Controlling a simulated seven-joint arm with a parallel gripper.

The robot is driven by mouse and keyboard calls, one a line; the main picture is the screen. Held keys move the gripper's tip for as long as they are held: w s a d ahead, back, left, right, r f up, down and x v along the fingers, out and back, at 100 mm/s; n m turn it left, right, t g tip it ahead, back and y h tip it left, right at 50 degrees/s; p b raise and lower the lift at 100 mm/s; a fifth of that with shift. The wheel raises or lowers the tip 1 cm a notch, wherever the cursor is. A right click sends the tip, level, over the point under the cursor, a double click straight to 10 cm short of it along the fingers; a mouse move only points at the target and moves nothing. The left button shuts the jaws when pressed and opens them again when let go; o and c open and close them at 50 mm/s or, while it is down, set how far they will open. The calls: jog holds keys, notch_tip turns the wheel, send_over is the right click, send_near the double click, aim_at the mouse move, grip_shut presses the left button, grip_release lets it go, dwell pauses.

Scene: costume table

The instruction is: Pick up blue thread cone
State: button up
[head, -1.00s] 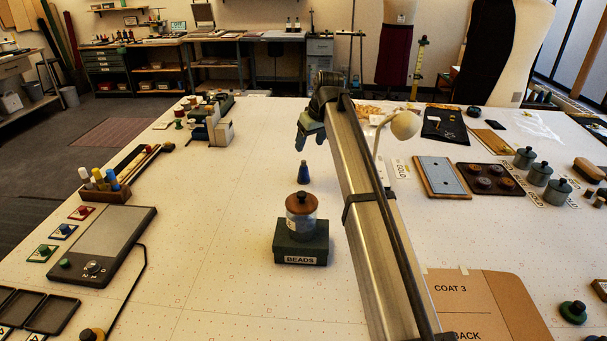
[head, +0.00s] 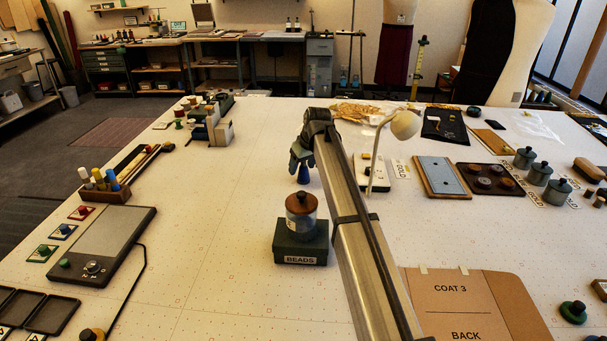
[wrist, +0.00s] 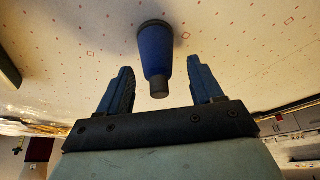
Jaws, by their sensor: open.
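The blue thread cone (head: 303,175) stands on the white table, beyond the BEADS box. In the head view my gripper (head: 301,163) is just above it and hides its upper part. The jaws are open and empty. I see no contact between the fingers and the cone.
A dark green BEADS box (head: 301,246) with a brown-lidded jar (head: 301,212) stands nearer, in front of the cone. A curved lamp (head: 404,126) and a GOLD card (head: 402,169) are to the right. The table left of the cone is clear.

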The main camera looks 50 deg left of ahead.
jog(key=shift+f, duration=0.15)
jog(key=shift+c, duration=0.2)
jog(key=c, duration=1.1)
